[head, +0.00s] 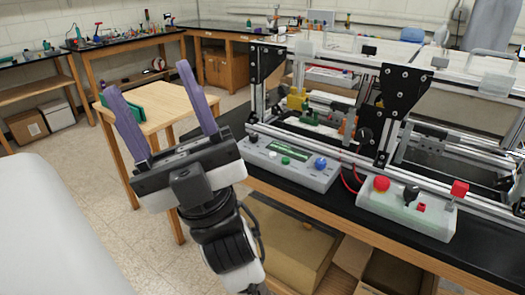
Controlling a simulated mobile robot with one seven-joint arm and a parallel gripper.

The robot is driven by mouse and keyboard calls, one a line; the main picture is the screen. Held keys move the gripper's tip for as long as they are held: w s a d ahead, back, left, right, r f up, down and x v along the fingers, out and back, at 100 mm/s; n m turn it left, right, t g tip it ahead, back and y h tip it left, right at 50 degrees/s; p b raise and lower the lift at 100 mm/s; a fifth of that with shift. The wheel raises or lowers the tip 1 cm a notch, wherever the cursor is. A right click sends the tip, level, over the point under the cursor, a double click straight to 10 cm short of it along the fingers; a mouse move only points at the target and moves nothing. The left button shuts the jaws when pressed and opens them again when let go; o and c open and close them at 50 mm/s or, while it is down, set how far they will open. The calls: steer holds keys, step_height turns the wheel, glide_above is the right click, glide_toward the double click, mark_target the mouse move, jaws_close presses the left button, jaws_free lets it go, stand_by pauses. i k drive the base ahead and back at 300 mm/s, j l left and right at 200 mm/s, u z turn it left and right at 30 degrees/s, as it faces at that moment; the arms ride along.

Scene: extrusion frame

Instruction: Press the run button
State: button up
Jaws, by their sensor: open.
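My gripper (146,80) is in the head view at the left, its two purple fingers spread wide with nothing between them. It is apart from both control boxes, to their left. The left control box (318,181) is light grey with a green display, a green button (285,160), a blue knob (320,163) and small controls. The right control box (375,207) has a round red button (381,184), a black knob (411,193), a small red control (421,207) and a red block on a post (459,188). Labels are too small to read, so I cannot tell which is the run button.
An aluminium extrusion frame (470,205) with black brackets stands behind the boxes on a black-topped bench (345,203). A wooden table (172,104) with a green item is behind my gripper. Cardboard boxes (290,245) sit under the bench. Floor shows at the left.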

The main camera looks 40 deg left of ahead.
mark_target(285, 161)
steer(key=u, duration=1)
